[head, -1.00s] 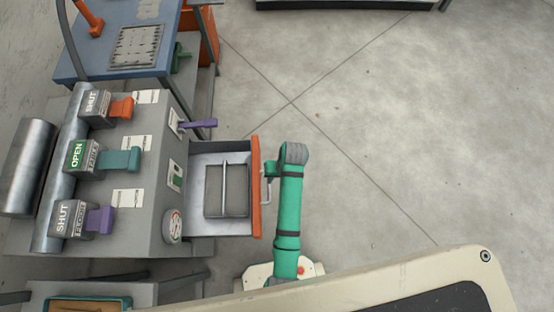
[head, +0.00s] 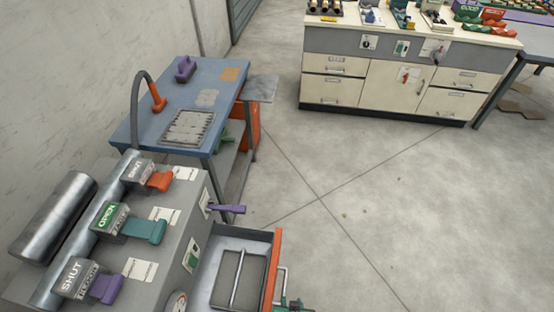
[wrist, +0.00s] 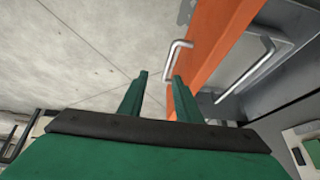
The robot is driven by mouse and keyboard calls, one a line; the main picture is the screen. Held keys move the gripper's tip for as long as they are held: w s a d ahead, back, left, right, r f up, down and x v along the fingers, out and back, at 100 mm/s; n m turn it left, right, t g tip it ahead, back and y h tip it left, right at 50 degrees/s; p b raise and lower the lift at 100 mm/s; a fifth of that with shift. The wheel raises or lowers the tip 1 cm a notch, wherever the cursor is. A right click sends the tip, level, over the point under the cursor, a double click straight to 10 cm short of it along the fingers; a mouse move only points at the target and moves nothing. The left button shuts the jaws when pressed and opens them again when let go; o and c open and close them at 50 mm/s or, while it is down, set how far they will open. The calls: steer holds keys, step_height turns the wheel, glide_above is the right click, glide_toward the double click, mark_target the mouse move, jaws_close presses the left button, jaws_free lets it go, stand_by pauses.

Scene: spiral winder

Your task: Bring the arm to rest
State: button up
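My gripper (wrist: 160,80) is open in the wrist view, its two green fingers apart with nothing clamped between them. The bent silver handle (wrist: 178,56) of an orange-fronted drawer (wrist: 213,45) is just beyond the fingertips, close to the right one; whether they touch is unclear. In the head view only a small green part of my arm shows at the bottom edge, beside the orange drawer front (head: 273,265). The drawer is pulled out and holds a grey divided frame (head: 239,279). The rest of my arm is out of view.
The grey machine (head: 165,245) carries orange, green and purple levers, labelled SHUT, OPEN and SHUT. A blue table (head: 170,118) stands behind it. A cream cabinet (head: 385,90) stands at the back. The floor right of the drawer is clear.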

steer(key=s+a+r+t, duration=0.1)
steer(key=s+r+t, duration=0.2)
steer(key=r, duration=0.6)
steer(key=s+a+r+t, duration=0.2)
steer(key=s+r+t, duration=0.1)
steer(key=r, duration=0.6)
steer(key=s+a+r+n+t, duration=0.1)
steer(key=s+r+t, duration=0.2)
steer(key=r, duration=0.7)
steer(key=s, duration=0.2)
steer(key=shift+s+a, duration=0.3)
steer(key=shift+a, duration=0.1)
steer(key=shift+a, duration=0.15)
